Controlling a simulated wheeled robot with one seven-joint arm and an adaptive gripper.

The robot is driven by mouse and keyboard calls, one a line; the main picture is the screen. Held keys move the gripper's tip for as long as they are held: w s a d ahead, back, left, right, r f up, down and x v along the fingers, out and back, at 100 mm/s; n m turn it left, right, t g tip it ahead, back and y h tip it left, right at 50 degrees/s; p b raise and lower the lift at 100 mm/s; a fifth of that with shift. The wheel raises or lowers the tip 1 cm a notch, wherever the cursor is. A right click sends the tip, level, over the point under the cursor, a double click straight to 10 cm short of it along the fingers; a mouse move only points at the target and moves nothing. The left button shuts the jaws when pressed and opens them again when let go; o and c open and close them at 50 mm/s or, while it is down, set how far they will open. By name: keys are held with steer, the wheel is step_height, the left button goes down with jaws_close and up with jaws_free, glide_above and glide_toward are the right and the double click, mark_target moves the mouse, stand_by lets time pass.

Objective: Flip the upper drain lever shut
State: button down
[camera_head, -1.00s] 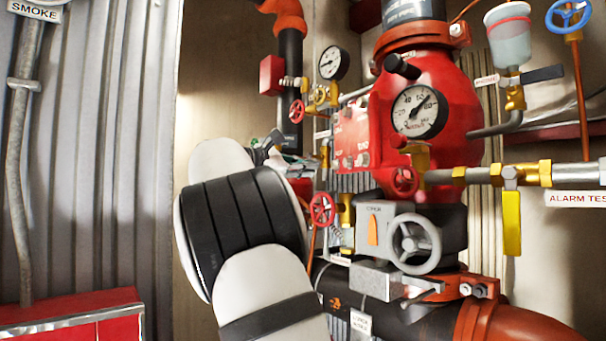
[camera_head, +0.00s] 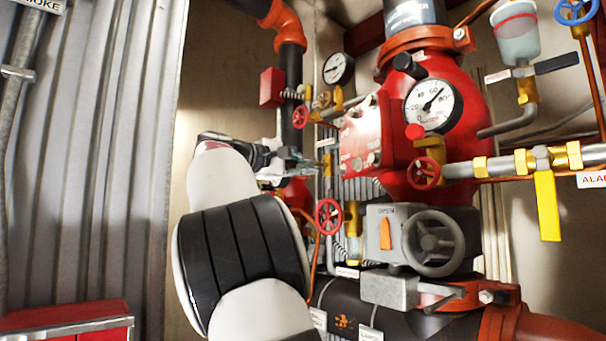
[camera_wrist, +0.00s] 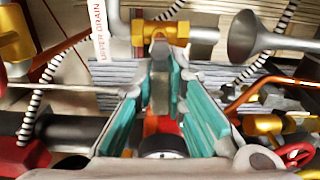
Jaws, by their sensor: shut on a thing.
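In the wrist view, a brass valve (camera_wrist: 160,32) sits on a grey pipe beside a white label (camera_wrist: 98,32) reading "UPPER DRAIN". A grey lever (camera_wrist: 160,90) extends from the valve down between the teal finger pads of my gripper (camera_wrist: 161,98). My gripper is shut on this lever. In the head view, my gripper (camera_head: 284,166) is small and partly behind my white wrist, left of the red riser valve. The lever cannot be made out there.
The red riser valve body (camera_head: 455,135) with a round gauge (camera_head: 432,105) stands to the right. A small red handwheel (camera_head: 328,216) is below my gripper. Corrugated wall (camera_head: 95,150) is at left. In the wrist view, a grey funnel (camera_wrist: 250,38) is close at upper right.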

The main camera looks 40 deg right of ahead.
steer(key=shift+m, duration=0.3)
stand_by(0.4)
steer(key=c, duration=1.6)
jaws_free()
steer(key=a, duration=1.2)
steer(key=shift+w, duration=0.35)
